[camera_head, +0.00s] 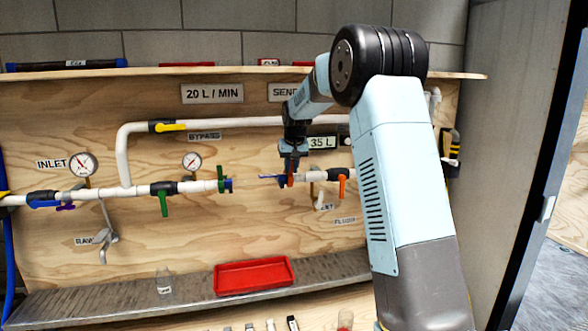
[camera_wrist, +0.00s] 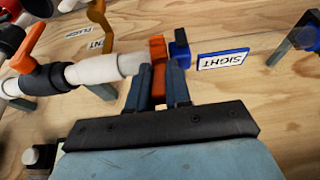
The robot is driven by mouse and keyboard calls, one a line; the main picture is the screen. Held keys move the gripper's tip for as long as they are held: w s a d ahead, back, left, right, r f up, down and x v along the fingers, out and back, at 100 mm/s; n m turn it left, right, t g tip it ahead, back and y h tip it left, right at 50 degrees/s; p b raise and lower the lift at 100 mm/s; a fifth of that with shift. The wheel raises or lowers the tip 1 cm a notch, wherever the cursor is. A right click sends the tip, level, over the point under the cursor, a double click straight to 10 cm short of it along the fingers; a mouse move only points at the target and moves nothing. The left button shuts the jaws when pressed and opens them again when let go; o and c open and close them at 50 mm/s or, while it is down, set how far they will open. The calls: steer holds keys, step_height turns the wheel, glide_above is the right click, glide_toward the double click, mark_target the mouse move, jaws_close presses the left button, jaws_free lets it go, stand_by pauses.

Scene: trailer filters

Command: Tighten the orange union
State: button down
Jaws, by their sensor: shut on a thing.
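The orange union (camera_wrist: 157,50) is at the end of a white pipe (camera_wrist: 108,69) in the wrist view, and a small part of it shows in the head view (camera_head: 290,180). My gripper (camera_wrist: 160,68) is shut on the orange union, with one dark finger on each side and orange showing between them. In the head view my gripper (camera_head: 289,165) reaches down to the pipe line from above. A blue fitting (camera_wrist: 180,48) sits just right of the union. The fingers hide part of the union, so its thread cannot be seen.
An orange-handled valve (camera_head: 341,182) is just right of the union. A green union (camera_head: 222,180) is across the gap to the left. The bypass pipe (camera_head: 240,123) runs above. A red tray (camera_head: 254,276) and a bottle (camera_head: 164,284) stand on the shelf below.

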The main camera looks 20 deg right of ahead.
steer(key=shift+w+r, duration=0.1)
steer(key=shift+w, duration=0.05)
stand_by(0.3)
steer(key=c, duration=1.4)
jaws_free()
steer(key=o, duration=0.3)
steer(key=shift+w, duration=0.15)
steer(key=shift+o, duration=0.3)
steer(key=v, duration=1.3)
steer(key=shift+r, duration=0.25)
